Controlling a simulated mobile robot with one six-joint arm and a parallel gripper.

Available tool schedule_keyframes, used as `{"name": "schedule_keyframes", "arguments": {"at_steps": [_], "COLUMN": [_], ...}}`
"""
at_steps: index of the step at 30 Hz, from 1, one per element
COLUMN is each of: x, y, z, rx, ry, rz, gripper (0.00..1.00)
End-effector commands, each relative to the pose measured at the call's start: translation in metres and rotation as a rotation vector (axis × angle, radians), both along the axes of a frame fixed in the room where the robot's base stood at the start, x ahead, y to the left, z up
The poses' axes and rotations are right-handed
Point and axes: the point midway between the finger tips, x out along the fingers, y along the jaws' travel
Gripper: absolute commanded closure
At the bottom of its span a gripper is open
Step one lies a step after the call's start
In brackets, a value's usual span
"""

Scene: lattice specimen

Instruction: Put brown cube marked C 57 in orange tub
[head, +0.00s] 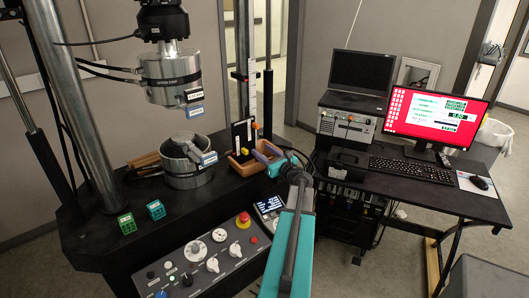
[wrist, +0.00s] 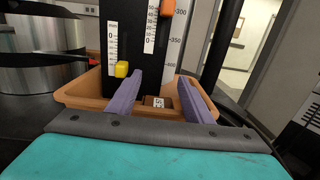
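The orange tub (head: 241,170) stands on the black machine table, and it fills the middle of the wrist view (wrist: 76,98). A brown cube (wrist: 158,102) with a small white label lies low inside the tub in the wrist view. The label is too small to read surely. My gripper (wrist: 160,92) is over the tub with its two purple fingers spread apart. The cube shows between the fingers, with a gap on each side. In the head view my gripper (head: 268,156) is at the right side of the tub, and the cube cannot be made out.
A control panel (head: 205,255) lies in front.

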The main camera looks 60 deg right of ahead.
Motion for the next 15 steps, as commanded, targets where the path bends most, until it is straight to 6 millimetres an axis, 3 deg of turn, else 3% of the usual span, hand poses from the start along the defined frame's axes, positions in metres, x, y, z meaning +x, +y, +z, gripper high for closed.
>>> {"name": "schedule_keyframes", "arguments": {"at_steps": [1,15], "x": [-0.0025,-0.0040], "y": [-0.0023,-0.0046], "z": [-0.0082,-0.0031], "rx": [0.005,0.006], "ry": [0.011,0.012], "rz": [-0.008,-0.013], "gripper": [0.47,0.47]}}
